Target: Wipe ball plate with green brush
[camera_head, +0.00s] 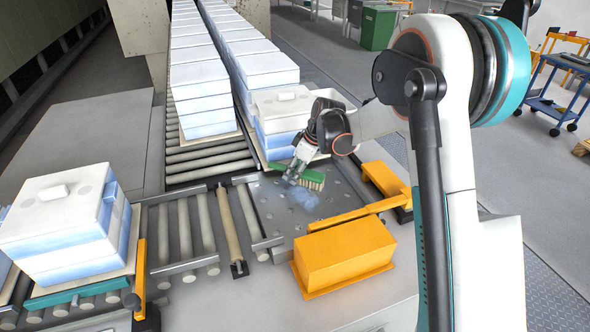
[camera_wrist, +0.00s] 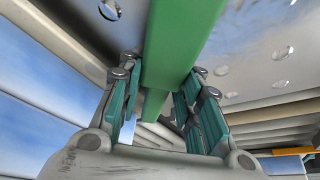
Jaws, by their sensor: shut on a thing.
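The green brush (camera_head: 312,179) is in my gripper (camera_head: 293,176), over the ball plate. Its green back also shows in the wrist view (camera_wrist: 180,42), running between the two teal-padded fingers of my gripper (camera_wrist: 158,88). The gripper is shut on it. The ball plate (camera_head: 270,205) is a grey metal plate with round spots. In the wrist view the plate (camera_wrist: 262,50) fills the top. A bluish-white patch (camera_head: 303,199) lies on the plate just below the brush. I cannot tell whether the bristles touch the plate.
White-and-blue block stacks (camera_head: 283,112) stand on the roller lane right behind the plate. Another stack (camera_head: 65,222) stands at left on rollers. A yellow box (camera_head: 343,258) and yellow bar (camera_head: 360,212) border the plate's front right. Rollers (camera_head: 206,222) lie left of it.

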